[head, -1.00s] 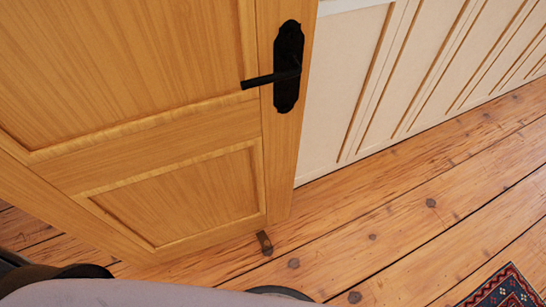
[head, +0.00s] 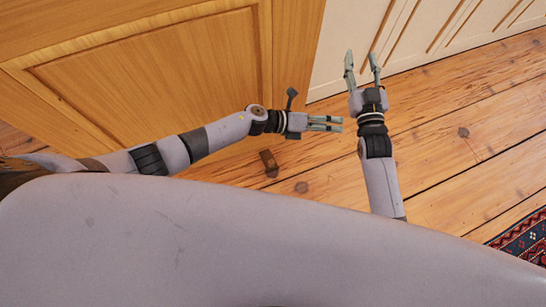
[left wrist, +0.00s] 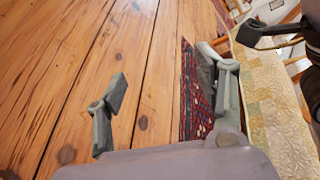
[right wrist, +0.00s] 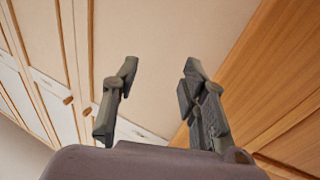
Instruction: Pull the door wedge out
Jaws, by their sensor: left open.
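The door wedge (head: 269,163) is a small brown block on the floor at the bottom edge of the wooden door (head: 160,90). My left gripper (head: 342,124) is open and empty, above and to the right of the wedge in the head view. Its spread fingers show in the left wrist view (left wrist: 168,82) with bare floor and a rug beyond. My right gripper (head: 361,58) is open and empty, pointing towards the wall. In the right wrist view its fingers (right wrist: 160,72) are apart before the panelled wall and the door. The wedge is in neither wrist view.
The pale panelled wall (head: 420,25) stands beyond the door's edge. A patterned rug (head: 522,238) lies at the lower right. Plank floor (head: 460,150) is clear between them. A quilted bed (left wrist: 268,95) shows in the left wrist view.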

